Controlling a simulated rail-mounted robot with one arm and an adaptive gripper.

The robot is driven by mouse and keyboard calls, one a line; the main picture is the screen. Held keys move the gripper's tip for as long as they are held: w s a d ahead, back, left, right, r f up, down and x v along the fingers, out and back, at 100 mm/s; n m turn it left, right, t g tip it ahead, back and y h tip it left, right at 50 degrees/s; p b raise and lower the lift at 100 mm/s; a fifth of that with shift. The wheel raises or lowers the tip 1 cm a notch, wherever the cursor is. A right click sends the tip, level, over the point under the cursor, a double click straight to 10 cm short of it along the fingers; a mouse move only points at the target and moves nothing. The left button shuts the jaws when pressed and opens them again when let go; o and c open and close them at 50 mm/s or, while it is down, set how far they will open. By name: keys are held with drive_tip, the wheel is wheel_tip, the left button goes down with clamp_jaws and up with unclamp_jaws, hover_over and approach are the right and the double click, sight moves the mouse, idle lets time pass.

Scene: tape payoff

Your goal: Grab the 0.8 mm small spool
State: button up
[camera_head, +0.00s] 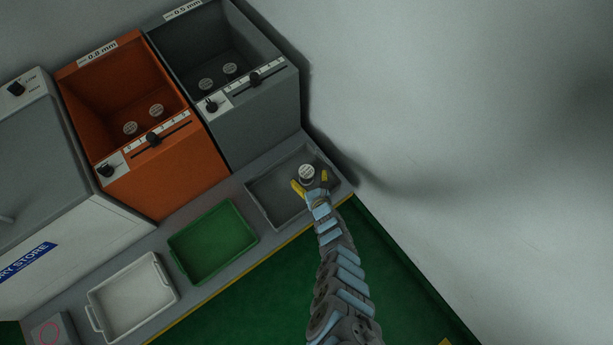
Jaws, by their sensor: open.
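A small spool (306,172) with a pale, printed top stands in the grey tray (262,205) at the right end of the bench; its print is too small to read. My gripper (310,183) has yellow fingertips and is open at this spool, one finger to its lower left and one to its right. I cannot tell whether they touch it. The orange bin (160,186) labelled 0.8 mm holds two small spools, one at the left (130,128) and one at the right (156,111).
A dark grey bin (262,130) labelled 0.5 mm holds two similar spools. A green tray (213,243) and a white tray (131,298) are empty on the bench. A grey-white dry store cabinet (60,215) stands at the left.

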sight(308, 175)
drive_tip(key=shift+b+x, duration=1.1)
drive_tip(key=shift+x, duration=0.5)
drive_tip(key=shift+d, duration=0.15)
drive_tip(key=c, duration=1.4)
